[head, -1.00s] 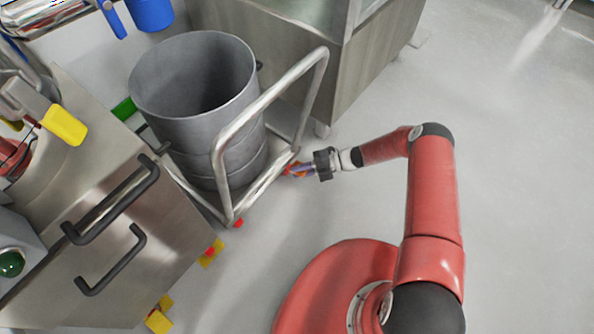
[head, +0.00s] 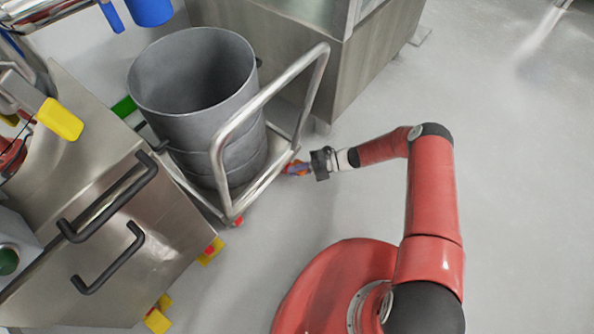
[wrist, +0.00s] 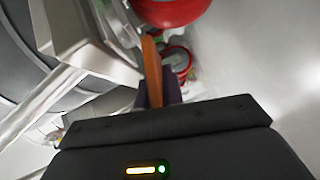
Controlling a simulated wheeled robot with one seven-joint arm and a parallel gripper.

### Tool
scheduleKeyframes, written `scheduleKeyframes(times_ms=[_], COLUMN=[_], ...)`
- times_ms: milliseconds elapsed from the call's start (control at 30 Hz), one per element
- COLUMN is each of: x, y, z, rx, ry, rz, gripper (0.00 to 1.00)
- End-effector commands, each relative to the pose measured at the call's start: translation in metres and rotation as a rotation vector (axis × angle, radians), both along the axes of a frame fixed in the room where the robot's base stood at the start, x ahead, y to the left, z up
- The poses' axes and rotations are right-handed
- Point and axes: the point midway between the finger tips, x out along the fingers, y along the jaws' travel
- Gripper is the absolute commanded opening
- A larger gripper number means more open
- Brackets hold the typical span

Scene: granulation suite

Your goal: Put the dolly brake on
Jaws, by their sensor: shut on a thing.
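The dolly (head: 233,206) is a steel-framed cart with a tall tube handle, and it carries a large grey drum (head: 190,95). An orange brake lever (wrist: 152,68) sticks out from the dolly's near right corner in the wrist view; in the head view it is a small orange-red patch beside my fingers. My gripper (head: 298,168) is low at that corner, reaching in from the right. In the wrist view my gripper (wrist: 158,94) has its purple fingers shut on the lever, one on each side. The lever's gripped end is partly hidden.
A steel cabinet (head: 365,65) stands behind the dolly on the right. A steel unit with black handles (head: 110,225) and yellow-and-red feet stands close on the left. A red round part (wrist: 172,10) shows near the lever. Floor is open to the right.

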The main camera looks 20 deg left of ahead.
Motion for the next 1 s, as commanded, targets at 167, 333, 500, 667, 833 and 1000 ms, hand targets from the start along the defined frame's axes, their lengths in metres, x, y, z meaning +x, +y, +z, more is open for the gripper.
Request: scheduleKeyframes(times_ms=[167, 333, 500, 667, 833, 1000], x=[0.001, 0.001, 0.001, 0.001, 0.001, 0.002], y=[-0.002, -0.002, -0.001, -0.001, -0.001, 0.000], z=[-0.012, -0.016, -0.016, -0.016, -0.018, -0.018], rx=[0.091, 0.210, 0.326, 0.417, 0.487, 0.525], ry=[-0.036, -0.087, -0.134, -0.174, -0.204, -0.220], rz=[-0.001, -0.003, -0.003, -0.003, -0.004, -0.003], gripper=[0.00, 0.00, 0.00, 0.00, 0.00, 0.00])
